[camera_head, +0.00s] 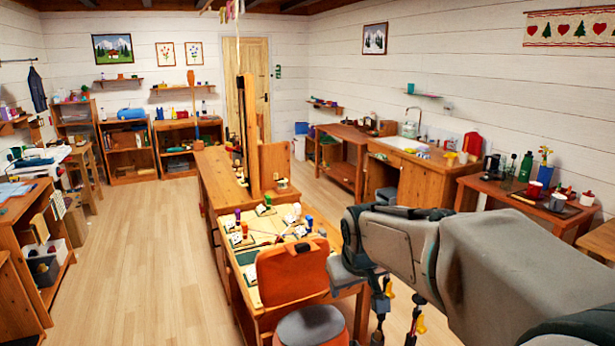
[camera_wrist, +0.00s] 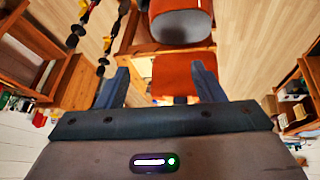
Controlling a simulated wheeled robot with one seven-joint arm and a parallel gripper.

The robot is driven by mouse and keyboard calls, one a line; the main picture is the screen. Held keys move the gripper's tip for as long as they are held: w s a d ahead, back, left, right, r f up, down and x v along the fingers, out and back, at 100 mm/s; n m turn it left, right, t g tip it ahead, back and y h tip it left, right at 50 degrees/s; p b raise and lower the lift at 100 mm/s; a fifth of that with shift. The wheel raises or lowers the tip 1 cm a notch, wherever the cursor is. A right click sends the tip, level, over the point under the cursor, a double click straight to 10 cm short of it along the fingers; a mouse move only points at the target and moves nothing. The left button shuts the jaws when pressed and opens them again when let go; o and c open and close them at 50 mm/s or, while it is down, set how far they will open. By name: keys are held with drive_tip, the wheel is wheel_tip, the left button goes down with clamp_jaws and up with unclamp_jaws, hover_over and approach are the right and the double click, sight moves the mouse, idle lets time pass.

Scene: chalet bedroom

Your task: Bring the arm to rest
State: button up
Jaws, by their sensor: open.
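My arm (camera_head: 450,250) reaches in from the lower right of the head view, its grey links roughly level. My gripper (camera_wrist: 160,82) shows in the wrist view with its two dark blue fingers wide apart and nothing between them. Beyond the fingers, an orange chair back (camera_wrist: 172,74) and a grey round seat (camera_wrist: 180,27) are seen at a distance. In the head view the end of my arm hangs to the right of the orange chair back (camera_head: 292,272), near the front of the workbench; its fingertips are hard to make out there.
The long wooden workbench (camera_head: 222,190) with small items stands in the middle. A grey stool seat (camera_head: 310,328) is in front of it. A side table (camera_head: 505,195) with cups and a kettle stands at right. Open floor (camera_head: 140,250) lies to the left.

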drive_tip(key=s+d+f+m+g, duration=0.1)
drive_tip(key=s+d+f, duration=0.1)
drive_tip(key=s, duration=0.8)
drive_tip(key=s+d+f+m, duration=0.2)
drive_tip(key=s+d, duration=0.1)
drive_tip(key=s, duration=0.7)
drive_tip(key=shift+s+d+g, duration=0.15)
drive_tip(key=shift+d+g, duration=0.25)
idle(1.4)
